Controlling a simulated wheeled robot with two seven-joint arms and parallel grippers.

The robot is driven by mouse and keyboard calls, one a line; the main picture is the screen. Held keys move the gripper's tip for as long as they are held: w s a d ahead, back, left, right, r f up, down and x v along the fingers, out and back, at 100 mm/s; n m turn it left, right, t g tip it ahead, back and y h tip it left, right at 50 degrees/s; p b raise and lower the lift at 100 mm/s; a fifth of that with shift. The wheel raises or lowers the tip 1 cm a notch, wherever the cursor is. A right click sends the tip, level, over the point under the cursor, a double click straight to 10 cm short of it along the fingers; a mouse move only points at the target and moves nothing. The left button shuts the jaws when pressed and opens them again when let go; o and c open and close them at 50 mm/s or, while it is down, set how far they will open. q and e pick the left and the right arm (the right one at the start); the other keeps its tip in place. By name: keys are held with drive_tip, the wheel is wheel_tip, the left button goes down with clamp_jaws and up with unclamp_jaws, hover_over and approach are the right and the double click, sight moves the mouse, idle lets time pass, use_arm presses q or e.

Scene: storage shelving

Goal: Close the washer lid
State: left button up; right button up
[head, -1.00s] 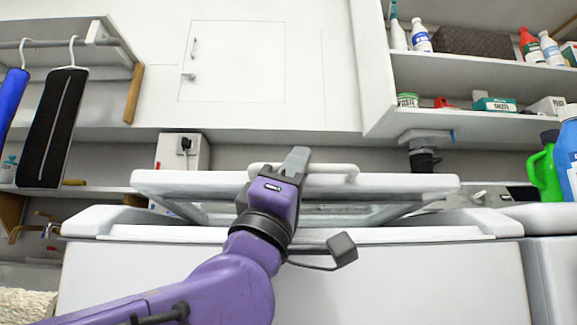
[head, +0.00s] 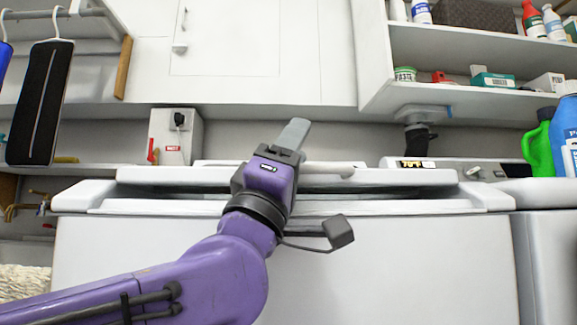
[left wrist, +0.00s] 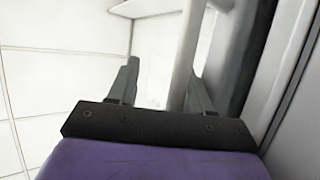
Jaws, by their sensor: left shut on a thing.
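The white washer (head: 410,262) stands straight ahead. Its white lid (head: 405,177) is low over the top opening, nearly flat, with a narrow dark gap beneath its front edge. A white bar handle (head: 335,169) is on the lid, partly hidden by my gripper. My left gripper (head: 291,136), on its purple arm, is at the lid's middle, shut on the handle. In the left wrist view, the pale handle bar (left wrist: 184,62) runs between the two dark fingers of the gripper (left wrist: 160,84). My right gripper is not in view.
A green jug (head: 541,150) and a blue bottle (head: 566,135) stand at the right. A shelf (head: 480,93) with supplies is above right. A black hanging item (head: 41,105) is at left.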

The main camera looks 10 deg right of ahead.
use_arm(q)
drive_tip(key=v, duration=0.9)
drive_tip(key=shift+s+a+f, duration=0.2)
drive_tip(key=shift+s, duration=0.1)
